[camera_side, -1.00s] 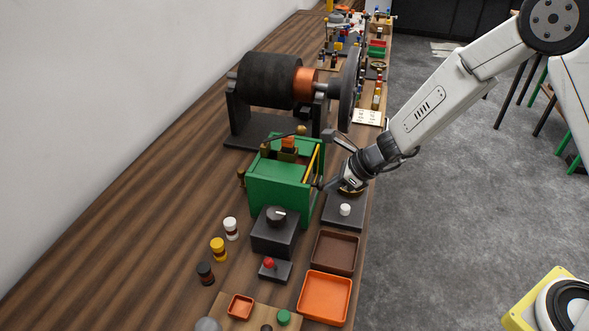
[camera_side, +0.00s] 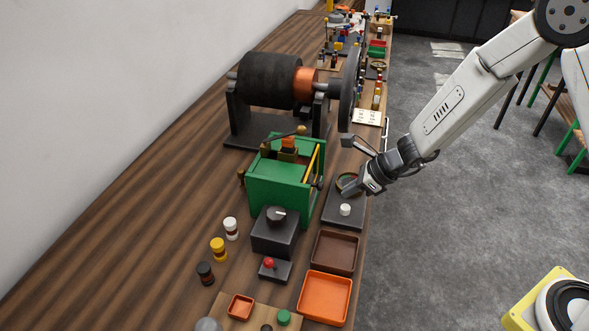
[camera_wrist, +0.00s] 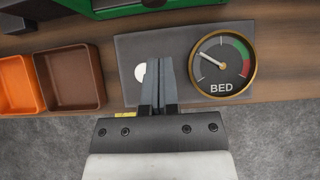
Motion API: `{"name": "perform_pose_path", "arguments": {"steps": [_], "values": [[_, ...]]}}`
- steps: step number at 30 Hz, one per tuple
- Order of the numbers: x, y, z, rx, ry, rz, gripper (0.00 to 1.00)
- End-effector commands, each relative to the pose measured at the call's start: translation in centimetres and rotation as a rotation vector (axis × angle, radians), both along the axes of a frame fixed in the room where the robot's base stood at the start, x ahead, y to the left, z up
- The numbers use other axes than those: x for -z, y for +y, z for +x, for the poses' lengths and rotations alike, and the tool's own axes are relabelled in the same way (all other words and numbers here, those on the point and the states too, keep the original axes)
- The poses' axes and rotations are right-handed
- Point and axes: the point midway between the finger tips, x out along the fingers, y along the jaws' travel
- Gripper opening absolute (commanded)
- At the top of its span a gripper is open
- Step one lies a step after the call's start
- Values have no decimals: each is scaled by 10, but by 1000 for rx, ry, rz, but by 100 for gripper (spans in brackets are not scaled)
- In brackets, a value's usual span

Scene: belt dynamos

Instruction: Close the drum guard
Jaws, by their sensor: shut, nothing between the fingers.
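The green box (camera_side: 285,190) stands on the bench in the side view, with a yellow bar (camera_side: 311,163) along its right side and brass and orange parts at its top. I cannot tell for sure which part is the drum guard or how far it is closed. A black drum (camera_side: 268,80) with a copper band lies on a stand behind the box. My gripper (camera_side: 350,190) is shut and empty, to the right of the green box and apart from it, over the dark gauge panel (camera_side: 340,218). Its closed fingers also show in the wrist view (camera_wrist: 160,62).
The panel carries a round BED gauge (camera_wrist: 223,62) and a white knob (camera_side: 345,209). A black box with a dial (camera_side: 274,238), a brown tray (camera_side: 335,252) and an orange tray (camera_side: 325,297) stand in front.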

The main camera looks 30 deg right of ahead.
Motion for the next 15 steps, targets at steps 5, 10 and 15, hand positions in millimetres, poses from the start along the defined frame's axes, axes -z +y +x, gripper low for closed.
{"name": "perform_pose_path", "arguments": {"steps": [5, 10, 15], "values": [[-18, -12, -10, 2, -3, 0, 0], [-32, -23, -21, 2, -3, 0, 0], [-46, -33, -32, 3, -2, -1, 0]]}}
